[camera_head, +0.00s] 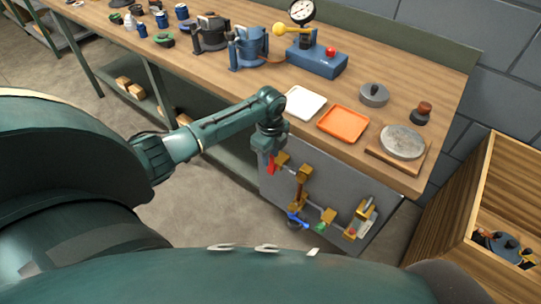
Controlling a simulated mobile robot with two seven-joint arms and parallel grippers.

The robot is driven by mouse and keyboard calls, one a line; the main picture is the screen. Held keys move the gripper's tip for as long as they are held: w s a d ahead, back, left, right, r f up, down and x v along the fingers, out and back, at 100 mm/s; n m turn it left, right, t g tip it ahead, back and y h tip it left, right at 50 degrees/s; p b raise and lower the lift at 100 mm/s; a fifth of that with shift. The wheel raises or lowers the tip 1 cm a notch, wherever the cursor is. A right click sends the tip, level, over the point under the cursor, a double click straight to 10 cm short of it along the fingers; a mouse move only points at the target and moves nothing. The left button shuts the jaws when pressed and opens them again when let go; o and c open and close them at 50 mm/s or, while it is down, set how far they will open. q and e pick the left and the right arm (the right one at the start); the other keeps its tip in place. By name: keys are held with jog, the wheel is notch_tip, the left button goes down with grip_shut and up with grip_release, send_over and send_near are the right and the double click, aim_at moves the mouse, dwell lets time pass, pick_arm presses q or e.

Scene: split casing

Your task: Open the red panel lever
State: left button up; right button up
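A grey panel (325,185) with brass pipe fittings (302,178) is on the front of the workbench. A red lever (271,166) hangs at its upper left and looks roughly vertical. My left gripper (269,150) points down at the top of the red lever, touching it or very close. Its fingertips are small and dark here, so I cannot tell whether they are closed on the lever. A blue lever (296,221) sits lower on the panel. My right gripper is not in view.
The wooden bench top (230,85) above the panel bears a white tray (303,103), an orange tray (343,123) and a round stone plate (402,141). A wooden crate (490,190) with parts stands at the right. Open floor (195,205) lies left of the panel.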

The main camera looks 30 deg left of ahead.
pick_arm(q)
jog(key=shift+f, duration=0.55)
grip_shut()
